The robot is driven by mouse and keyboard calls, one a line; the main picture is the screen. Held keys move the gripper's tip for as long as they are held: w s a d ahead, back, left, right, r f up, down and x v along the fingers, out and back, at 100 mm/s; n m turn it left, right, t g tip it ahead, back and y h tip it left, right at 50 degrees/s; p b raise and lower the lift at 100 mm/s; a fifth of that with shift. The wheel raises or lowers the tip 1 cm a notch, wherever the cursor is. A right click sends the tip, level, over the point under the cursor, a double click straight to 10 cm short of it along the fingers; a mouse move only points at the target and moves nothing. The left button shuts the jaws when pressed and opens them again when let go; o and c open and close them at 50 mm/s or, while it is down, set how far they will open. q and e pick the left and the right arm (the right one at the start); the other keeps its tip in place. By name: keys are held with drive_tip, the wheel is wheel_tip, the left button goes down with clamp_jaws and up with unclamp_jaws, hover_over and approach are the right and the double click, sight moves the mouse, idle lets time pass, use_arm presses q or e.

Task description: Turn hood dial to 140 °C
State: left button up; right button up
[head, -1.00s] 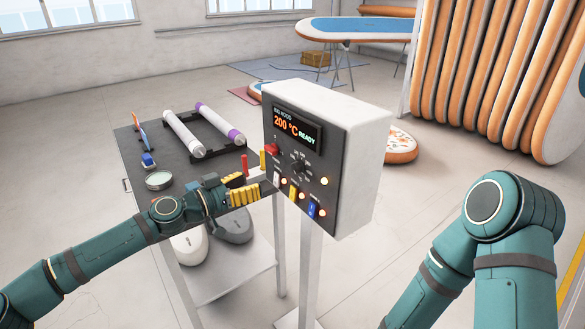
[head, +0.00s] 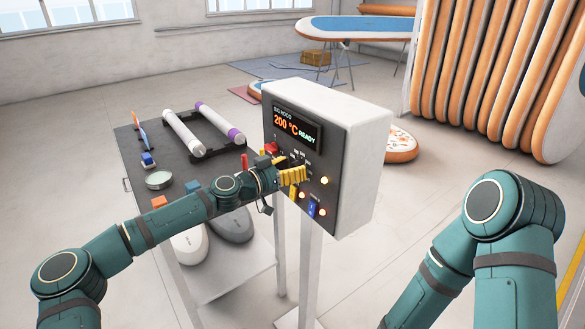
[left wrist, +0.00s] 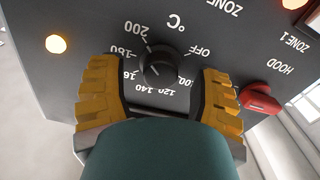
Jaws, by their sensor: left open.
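The hood control box (head: 345,130) has a dark front panel, and its display (head: 297,127) reads 200 °C READY. In the left wrist view the black dial (left wrist: 159,66) sits inside a ring of markings from OFF to 200, upside down in this view. My left gripper (head: 287,173) is at the panel front and hides the dial in the head view. In the left wrist view its yellow fingers (left wrist: 158,80) are open, one on each side of the dial, with gaps between them and the knob. My right gripper is out of view.
A red switch (left wrist: 260,99) marked HOOD lies right of the fingers in the left wrist view. A blue switch (head: 312,208) is low on the panel. A dark worktable (head: 165,160) with two rolls stands left of the box.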

use_arm(q)
clamp_jaws()
idle(0.4)
